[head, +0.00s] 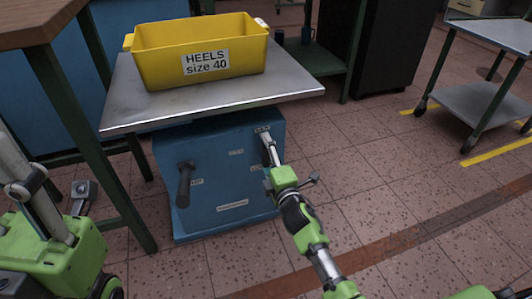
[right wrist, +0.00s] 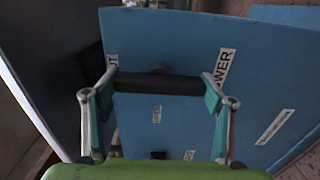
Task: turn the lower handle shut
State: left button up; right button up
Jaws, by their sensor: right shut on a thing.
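A blue cabinet (head: 225,185) under a metal-topped table carries two handles. One black handle (head: 183,185) hangs roughly upright on the left of its front. The other handle, at the upper right, is mostly hidden by my right gripper (head: 268,150) in the head view. In the right wrist view this black bar handle (right wrist: 160,84) lies across between the two fingers, and my right gripper (right wrist: 155,90) is shut on it. A label ending in "WER" (right wrist: 225,67) is beside it, and another ending in "T" (right wrist: 112,62).
A yellow bin (head: 165,70) marked "HEELS size 40" stands on the metal tabletop (head: 295,88), which overhangs the cabinet. A green-legged table (head: 85,110) stands close on the left. A trolley (head: 480,105) is at the far right. The tiled floor right of the cabinet is clear.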

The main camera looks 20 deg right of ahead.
dwell(0.3)
jog(key=o, duration=1.1)
jog(key=shift+s, duration=0.1)
jog(key=s, duration=1.1)
jog(key=shift+s+d, duration=0.2)
jog(key=shift+s, duration=0.2)
